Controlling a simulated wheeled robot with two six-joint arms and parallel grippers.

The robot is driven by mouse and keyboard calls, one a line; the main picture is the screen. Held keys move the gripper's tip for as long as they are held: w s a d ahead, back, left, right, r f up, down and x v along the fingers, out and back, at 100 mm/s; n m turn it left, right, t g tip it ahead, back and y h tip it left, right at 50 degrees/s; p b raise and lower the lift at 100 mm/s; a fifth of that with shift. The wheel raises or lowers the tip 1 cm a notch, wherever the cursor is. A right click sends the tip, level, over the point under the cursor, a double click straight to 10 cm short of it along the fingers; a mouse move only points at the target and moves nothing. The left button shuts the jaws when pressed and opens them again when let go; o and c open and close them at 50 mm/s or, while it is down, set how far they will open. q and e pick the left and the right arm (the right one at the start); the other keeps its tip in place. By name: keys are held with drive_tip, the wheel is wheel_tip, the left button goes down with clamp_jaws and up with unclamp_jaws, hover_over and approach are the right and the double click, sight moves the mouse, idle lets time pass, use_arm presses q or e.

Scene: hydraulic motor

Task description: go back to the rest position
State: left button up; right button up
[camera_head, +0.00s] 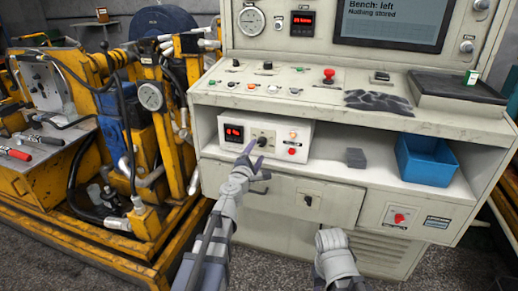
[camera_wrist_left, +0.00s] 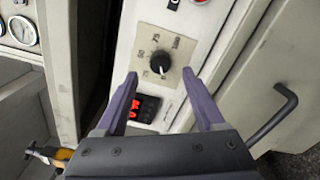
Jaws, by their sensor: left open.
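My left gripper (camera_head: 254,147) is open and empty in front of the small white control box (camera_head: 305,140) on the bench's shelf. In the left wrist view the left gripper (camera_wrist_left: 159,76) has its two purple fingers apart. A black knob (camera_wrist_left: 160,62) on a beige dial plate shows just beyond and between the tips, with a clear gap on each side. The box's red display (camera_head: 234,133) is left of the fingers in the head view. A grey part of my right arm (camera_head: 336,257) shows at the bottom; its fingers are not seen.
A blue bin (camera_head: 427,160) and a dark grey block (camera_head: 355,158) stand on the shelf to the right. A drawer (camera_head: 305,200) with a handle lies below the box. A yellow machine (camera_head: 100,130) with hoses and a gauge stands at the left.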

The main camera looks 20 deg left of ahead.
use_arm(q)
drive_tip(key=s, duration=0.3)
